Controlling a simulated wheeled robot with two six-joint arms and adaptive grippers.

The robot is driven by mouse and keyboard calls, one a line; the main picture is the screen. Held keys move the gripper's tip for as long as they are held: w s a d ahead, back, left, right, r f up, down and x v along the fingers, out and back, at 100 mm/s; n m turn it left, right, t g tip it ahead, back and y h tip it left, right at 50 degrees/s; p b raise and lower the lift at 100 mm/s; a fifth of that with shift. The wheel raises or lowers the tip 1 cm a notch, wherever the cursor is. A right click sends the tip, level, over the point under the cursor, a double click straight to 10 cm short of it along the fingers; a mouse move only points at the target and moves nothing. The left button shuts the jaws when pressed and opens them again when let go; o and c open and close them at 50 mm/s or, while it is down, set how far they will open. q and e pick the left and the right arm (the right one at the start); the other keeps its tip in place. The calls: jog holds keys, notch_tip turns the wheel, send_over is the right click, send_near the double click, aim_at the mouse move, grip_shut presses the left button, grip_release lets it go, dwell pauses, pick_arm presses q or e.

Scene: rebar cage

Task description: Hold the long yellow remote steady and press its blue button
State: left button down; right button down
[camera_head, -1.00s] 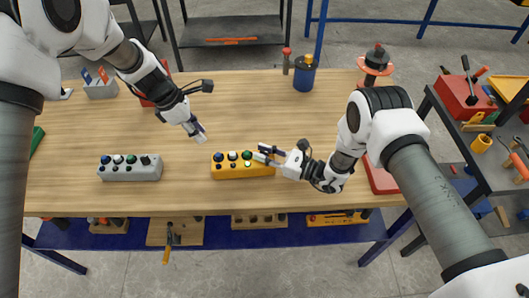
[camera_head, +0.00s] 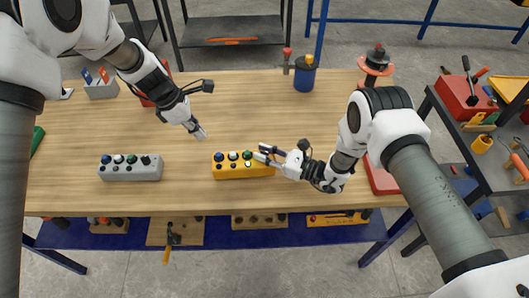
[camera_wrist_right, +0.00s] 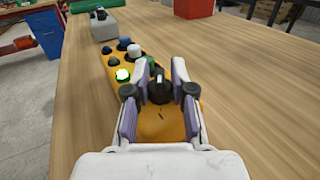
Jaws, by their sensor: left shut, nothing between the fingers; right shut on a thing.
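The long yellow remote (camera_head: 240,172) lies on the wooden table near its front edge. Its blue button (camera_head: 219,157) is at the left end of its back row, with a white and a green button to the right; in the right wrist view the blue button (camera_wrist_right: 124,43) is at the far end. My right gripper (camera_head: 258,153) is shut on the remote's right end; its fingers (camera_wrist_right: 158,105) lie on both sides, with a black knob between them. My left gripper (camera_head: 203,136) is shut and empty, behind and left of the remote, apart from it.
A grey button box (camera_head: 131,173) lies left of the remote, and its end also shows in the right wrist view (camera_wrist_right: 103,28). A blue canister (camera_head: 304,77) and a red-and-black spool (camera_head: 376,65) stand at the back right. The table middle is clear.

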pick_arm(q)
jog(key=shift+w, duration=0.1)
dwell(0.3)
jog(key=w+a+f+m+t+y, duration=0.1)
jog(key=w+a+m+t+y, duration=0.15)
jog(key=w+a, duration=0.2)
notch_tip(320, 180, up, 3)
jog(key=m+t+h, duration=0.3)
jog(key=m+h, duration=0.3)
jog(key=m, duration=1.3)
send_over(216, 155)
jog(key=shift+n+y, duration=0.25)
jog(key=shift+f, duration=0.15)
jog(key=shift+f, duration=4.3)
